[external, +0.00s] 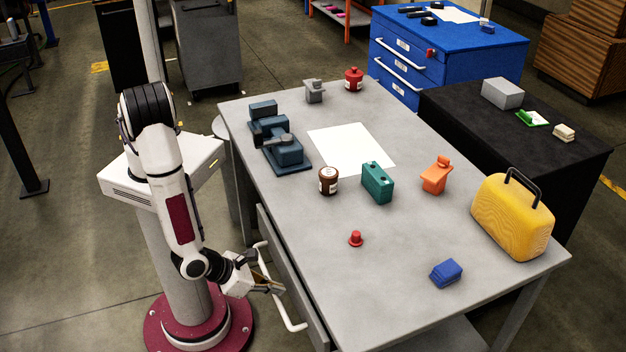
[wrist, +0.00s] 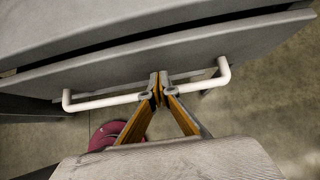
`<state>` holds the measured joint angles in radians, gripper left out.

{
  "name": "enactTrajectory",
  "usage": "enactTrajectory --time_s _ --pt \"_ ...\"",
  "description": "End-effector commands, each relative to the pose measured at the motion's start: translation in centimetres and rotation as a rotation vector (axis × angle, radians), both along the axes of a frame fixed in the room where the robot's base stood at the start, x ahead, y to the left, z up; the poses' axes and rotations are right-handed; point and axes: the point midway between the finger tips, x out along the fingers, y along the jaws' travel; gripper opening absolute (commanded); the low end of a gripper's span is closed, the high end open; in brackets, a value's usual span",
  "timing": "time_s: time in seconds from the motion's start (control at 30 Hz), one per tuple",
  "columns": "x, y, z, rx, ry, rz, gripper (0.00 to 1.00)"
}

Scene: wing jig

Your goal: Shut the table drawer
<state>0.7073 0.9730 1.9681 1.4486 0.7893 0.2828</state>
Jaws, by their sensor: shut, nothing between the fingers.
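The table drawer (external: 286,272) is under the left side of the grey table, its front standing slightly out from the table edge. In the wrist view a dark narrow gap runs between the table edge and the drawer front (wrist: 215,52). A white bar handle (external: 296,324) is on the drawer front; it also spans the wrist view (wrist: 105,102). My gripper (external: 278,289) is at the middle of the handle, with its fingers shut and empty. In the wrist view the fingertips (wrist: 160,85) overlap the bar and point at the drawer front; I cannot tell whether they touch it.
My base stands left of the table. Open floor lies at the lower left.

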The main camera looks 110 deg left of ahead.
Motion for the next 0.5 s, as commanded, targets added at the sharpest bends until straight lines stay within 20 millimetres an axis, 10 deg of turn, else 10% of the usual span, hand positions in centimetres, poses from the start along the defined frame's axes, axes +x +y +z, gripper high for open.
enactTrajectory --time_s 0.5 --pt "0.96 0.89 -1.32 -0.001 -0.001 -0.001 0.00"
